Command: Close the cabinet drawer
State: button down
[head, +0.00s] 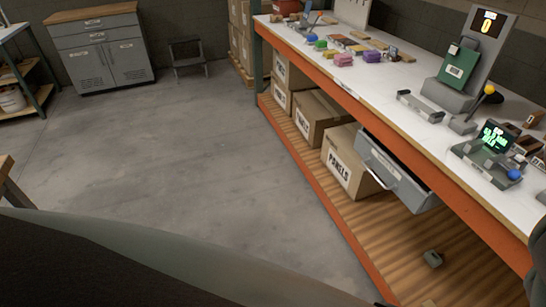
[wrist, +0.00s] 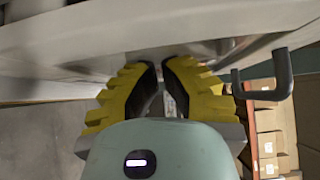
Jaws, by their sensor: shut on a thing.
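In the head view a grey cabinet (head: 100,55) with a wooden top stands at the back left. Its drawer fronts sit above two doors and look flush from here. A grey drawer (head: 398,172) hangs under the white workbench at right and sticks out. In the wrist view my gripper (wrist: 165,68) has yellow ridged fingers drawn close together, tips at a pale grey panel (wrist: 100,45). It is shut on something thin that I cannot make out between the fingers. A dark U-shaped handle (wrist: 265,93) is to the right of the fingers, apart from them.
Cardboard boxes (head: 345,160) stand on the wooden lower shelf of the workbench (head: 330,70). A small dark stool (head: 187,57) stands beside the cabinet. The grey floor (head: 190,140) between is clear. Cardboard boxes (wrist: 270,140) also show at right in the wrist view.

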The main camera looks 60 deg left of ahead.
jog(key=shift+w+d+b, duration=0.15)
jog(key=shift+w+b, duration=0.25)
jog(key=shift+w, duration=0.65)
jog(key=shift+f, duration=0.1)
jog(key=s+d+p+v, duration=0.1)
jog(key=s+v, duration=0.1)
jog(key=v, duration=1)
jog(key=shift+s, duration=0.5)
jog(key=shift+a, duration=0.1)
